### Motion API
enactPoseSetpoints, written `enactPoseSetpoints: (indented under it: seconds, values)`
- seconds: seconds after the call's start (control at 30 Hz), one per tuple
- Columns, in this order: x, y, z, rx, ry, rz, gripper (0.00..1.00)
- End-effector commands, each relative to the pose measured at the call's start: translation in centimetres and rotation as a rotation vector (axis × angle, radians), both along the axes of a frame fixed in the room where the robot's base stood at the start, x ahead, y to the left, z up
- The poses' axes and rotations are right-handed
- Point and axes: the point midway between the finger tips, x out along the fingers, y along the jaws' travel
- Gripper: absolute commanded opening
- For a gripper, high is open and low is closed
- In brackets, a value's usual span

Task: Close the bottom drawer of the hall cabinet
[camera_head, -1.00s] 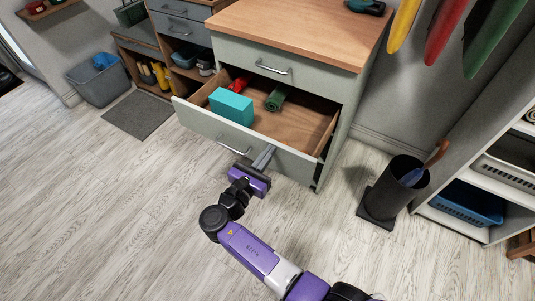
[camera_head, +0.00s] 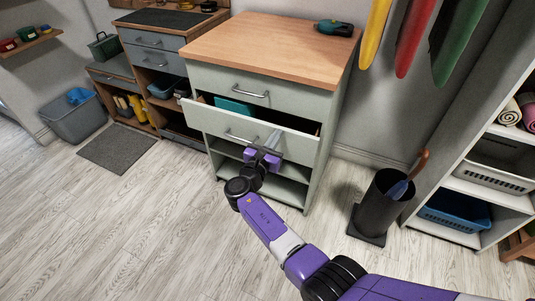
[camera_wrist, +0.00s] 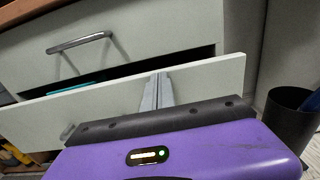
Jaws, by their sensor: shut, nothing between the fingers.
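The hall cabinet is pale green-grey with a wooden top (camera_head: 275,45). Its upper drawer (camera_head: 262,88) is shut. The drawer below it (camera_head: 215,121) stands partly out, with a dark gap above its front. A teal box (camera_head: 234,106) shows inside that gap; other contents are hidden. My gripper (camera_head: 273,139) is shut and empty, with its fingertips at the open drawer's front, right of its handle. In the wrist view the shut fingers (camera_wrist: 157,92) reach the drawer front (camera_wrist: 110,105) near its upper edge; I cannot tell if they touch.
Open shelves (camera_head: 270,185) lie below the drawer. A black bin (camera_head: 380,208) with an umbrella-like handle stands to the right, beside a shelf unit with baskets (camera_head: 463,208). A grey mat (camera_head: 117,148) lies at left. The floor in front is clear.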

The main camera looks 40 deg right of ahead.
Motion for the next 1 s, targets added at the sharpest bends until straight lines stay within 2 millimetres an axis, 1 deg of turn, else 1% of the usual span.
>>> enactPoseSetpoints:
  seconds: [0.03, 0.1, 0.33, 0.53, 1.0]
  values:
    - [0.4, -0.9, -0.3, 0.0, 0.0, -0.003, 0.0]
    - [0.9, -1.8, -0.2, 0.0, 0.0, -0.003, 0.0]
    - [1.9, -3.4, -0.1, 0.0, 0.001, -0.001, 0.0]
    - [2.1, -3.7, -0.1, 0.0, 0.001, 0.001, 0.0]
    - [1.9, -3.4, 0.1, 0.0, 0.001, 0.0, 0.0]
